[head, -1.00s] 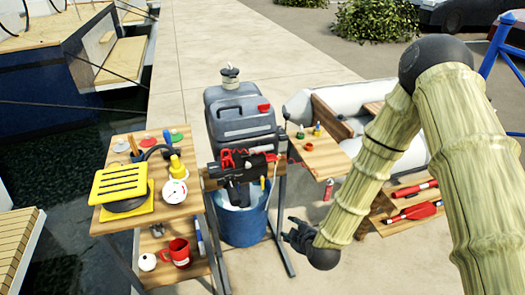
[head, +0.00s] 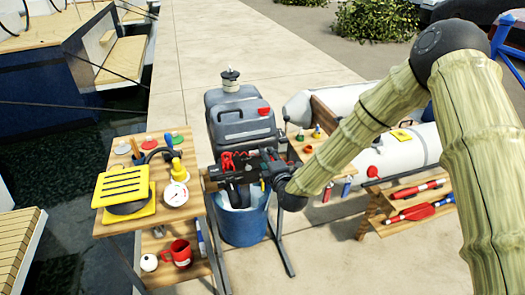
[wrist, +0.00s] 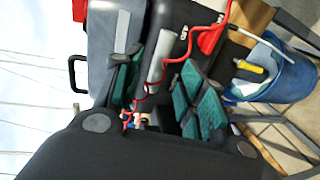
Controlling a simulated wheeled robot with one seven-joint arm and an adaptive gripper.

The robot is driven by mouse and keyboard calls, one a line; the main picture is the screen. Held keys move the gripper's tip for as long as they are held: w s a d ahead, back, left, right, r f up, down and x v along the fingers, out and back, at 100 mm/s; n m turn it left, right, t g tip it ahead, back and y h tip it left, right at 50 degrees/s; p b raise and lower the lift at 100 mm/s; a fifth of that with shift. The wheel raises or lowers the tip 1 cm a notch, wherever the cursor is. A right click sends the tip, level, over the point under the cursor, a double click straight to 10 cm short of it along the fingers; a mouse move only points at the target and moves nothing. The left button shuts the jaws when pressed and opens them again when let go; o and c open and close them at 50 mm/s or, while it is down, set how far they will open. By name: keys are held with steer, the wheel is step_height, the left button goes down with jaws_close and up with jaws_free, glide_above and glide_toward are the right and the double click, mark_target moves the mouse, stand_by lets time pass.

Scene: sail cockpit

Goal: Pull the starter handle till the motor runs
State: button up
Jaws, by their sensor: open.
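The outboard motor, with a grey cowl (head: 238,125) and a black front, is clamped on a wooden stand in the head view. Its cowl also fills the upper left of the wrist view (wrist: 115,25). My gripper (head: 272,168) is at the right front of the motor, close to its black front. In the wrist view its two green-padded fingers (wrist: 162,90) are apart, with the black front and a coiled red cord (wrist: 172,68) behind and between them. I cannot make out the starter handle for certain; the fingers and palm hide part of the motor front.
A blue bucket (head: 243,222) stands under the motor. At left, a wooden side table (head: 110,222) carries a yellow slatted item, a gauge and a red mug below. At right are an inflatable boat (head: 410,150) and a low bench with red tools. Paving in front is clear.

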steer(key=shift+p+x, duration=0.6)
steer(key=shift+x, duration=2.6)
steer(key=shift+c, duration=0.5)
steer(key=shift+f, duration=0.1)
jaws_close()
